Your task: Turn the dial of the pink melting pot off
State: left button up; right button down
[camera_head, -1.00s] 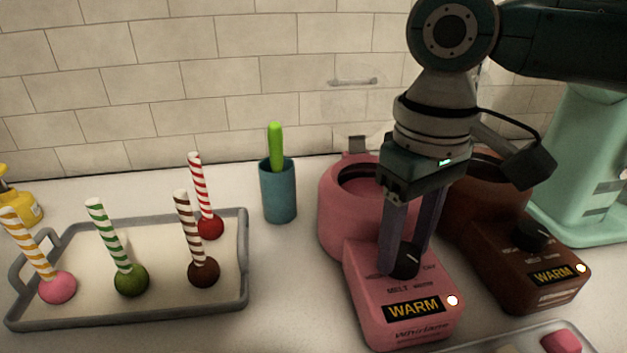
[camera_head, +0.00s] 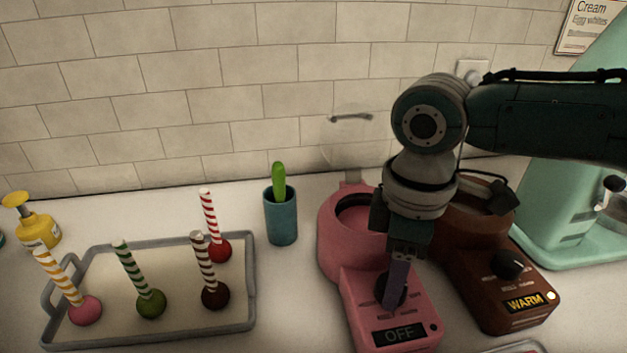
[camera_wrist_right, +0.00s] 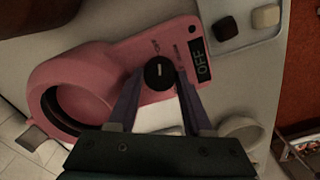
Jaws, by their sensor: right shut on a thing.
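The pink melting pot (camera_head: 345,245) stands on the counter, and its display (camera_head: 400,334) reads OFF. It also shows in the right wrist view (camera_wrist_right: 98,62). Its black dial (camera_wrist_right: 158,72) sits between the fingertips of my right gripper (camera_wrist_right: 154,82), which is shut on it. In the head view my right gripper (camera_head: 391,298) reaches down onto the dial from above and hides part of it. My left gripper is not in view.
A brown melting pot (camera_head: 490,290) reading WARM stands close on the right, by a mint-green machine (camera_head: 565,205). A teal cup (camera_head: 281,218) stands to the left. A grey-rimmed tray (camera_head: 150,338) holds several cake pops.

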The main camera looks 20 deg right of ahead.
jog(key=shift+n, duration=0.6)
jog(key=shift+c, duration=1.5)
grip_release()
